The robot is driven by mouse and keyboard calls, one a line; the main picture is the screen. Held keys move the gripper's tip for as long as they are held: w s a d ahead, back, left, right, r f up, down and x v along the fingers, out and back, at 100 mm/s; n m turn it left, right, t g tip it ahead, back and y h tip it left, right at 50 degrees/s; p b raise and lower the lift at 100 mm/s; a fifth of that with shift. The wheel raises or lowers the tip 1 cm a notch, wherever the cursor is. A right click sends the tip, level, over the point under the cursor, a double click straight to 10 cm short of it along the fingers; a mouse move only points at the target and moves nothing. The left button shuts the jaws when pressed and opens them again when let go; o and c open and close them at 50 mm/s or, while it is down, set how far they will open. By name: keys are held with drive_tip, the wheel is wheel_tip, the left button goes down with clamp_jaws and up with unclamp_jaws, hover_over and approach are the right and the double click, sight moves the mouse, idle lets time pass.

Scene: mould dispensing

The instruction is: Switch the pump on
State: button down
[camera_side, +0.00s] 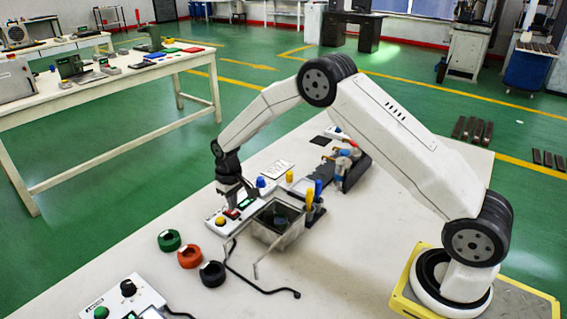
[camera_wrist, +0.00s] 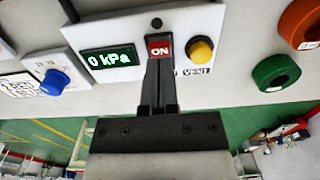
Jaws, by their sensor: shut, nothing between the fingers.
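The pump control box (camera_wrist: 115,22) is white and fills the upper middle of the wrist view; in the side view the box (camera_side: 222,222) stands on the table under my gripper. Its red switch (camera_wrist: 159,46) reads "ON". Its green display (camera_wrist: 108,59) reads "0 kPa". A yellow vent button (camera_wrist: 201,50) is right of the switch. My gripper (camera_wrist: 158,64) is shut and empty, its fingertips at the lower edge of the red switch. I cannot tell whether they touch it. In the side view my gripper (camera_side: 233,192) points down over the box.
A blue knob (camera_wrist: 54,82) sits left of the display. Green (camera_wrist: 276,72) and orange (camera_wrist: 300,22) rings lie to the right. In the side view a clear container (camera_side: 278,222), a black cable (camera_side: 258,288) and upright yellow and blue tools (camera_side: 312,198) are close by.

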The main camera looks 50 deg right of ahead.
sight(236, 215)
drive_tip(key=shift+f, duration=0.95)
idle(0.8)
drive_tip(key=shift+r, duration=3.55)
drive_tip(key=s+r+t, duration=0.1)
drive_tip(key=s+r, duration=0.1)
drive_tip(key=s, duration=1.1)
drive_tip(key=s+a+r+t, duration=0.1)
drive_tip(key=s+r, duration=0.2)
drive_tip(key=s, duration=1)
drive_tip(key=shift+a+r+t, duration=0.25)
drive_tip(key=shift+t, duration=0.05)
